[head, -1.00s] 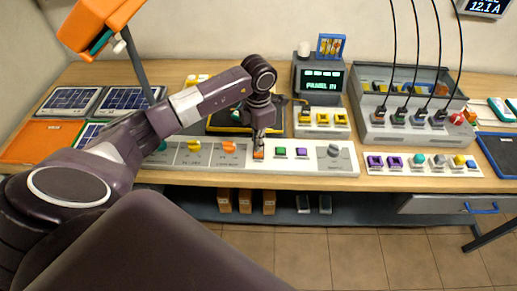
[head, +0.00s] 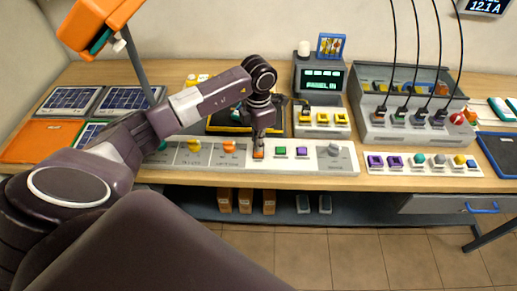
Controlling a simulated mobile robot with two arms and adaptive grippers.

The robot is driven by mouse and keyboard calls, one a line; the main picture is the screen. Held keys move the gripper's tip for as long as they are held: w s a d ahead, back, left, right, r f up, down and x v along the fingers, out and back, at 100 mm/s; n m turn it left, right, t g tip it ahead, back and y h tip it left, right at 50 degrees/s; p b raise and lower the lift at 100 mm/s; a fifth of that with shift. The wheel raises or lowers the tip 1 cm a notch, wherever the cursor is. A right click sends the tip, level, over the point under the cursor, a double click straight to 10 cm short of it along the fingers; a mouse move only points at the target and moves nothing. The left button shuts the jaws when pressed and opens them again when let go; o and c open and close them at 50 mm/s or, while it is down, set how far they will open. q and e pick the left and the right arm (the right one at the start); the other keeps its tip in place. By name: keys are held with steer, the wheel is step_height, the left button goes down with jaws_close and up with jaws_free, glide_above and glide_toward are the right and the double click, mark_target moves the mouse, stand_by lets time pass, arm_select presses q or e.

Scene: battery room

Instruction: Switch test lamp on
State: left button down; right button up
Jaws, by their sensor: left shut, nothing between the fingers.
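The white control panel (head: 315,167) lies along the front edge of the bench. It carries yellow and orange knobs at left, then an orange button (head: 258,155), a green button (head: 281,152), a purple button (head: 302,152) and a grey knob (head: 334,149). My left gripper (head: 258,148) is shut and points down right at the orange button; I cannot tell whether it touches it. Nothing shows between its fingers. An orange lamp head (head: 100,22) on a grey arm hangs at the upper left; I cannot tell whether it is the test lamp. My right gripper is not in view.
A grey device with a green display (head: 320,76) stands behind the panel. A grey case with black cables (head: 408,124) is to its right. A white strip of coloured parts (head: 424,170) lies at the front right. Small solar panels (head: 68,101) lie at left.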

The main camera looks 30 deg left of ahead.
arm_select(q)
steer(key=shift+f+b, duration=0.75)
steer(key=shift+f, duration=0.25)
steer(key=shift+r, duration=0.1)
stand_by(0.3)
steer(key=shift+r+p, duration=2.15)
steer(key=shift+r, duration=1.35)
steer(key=shift+f, duration=0.1)
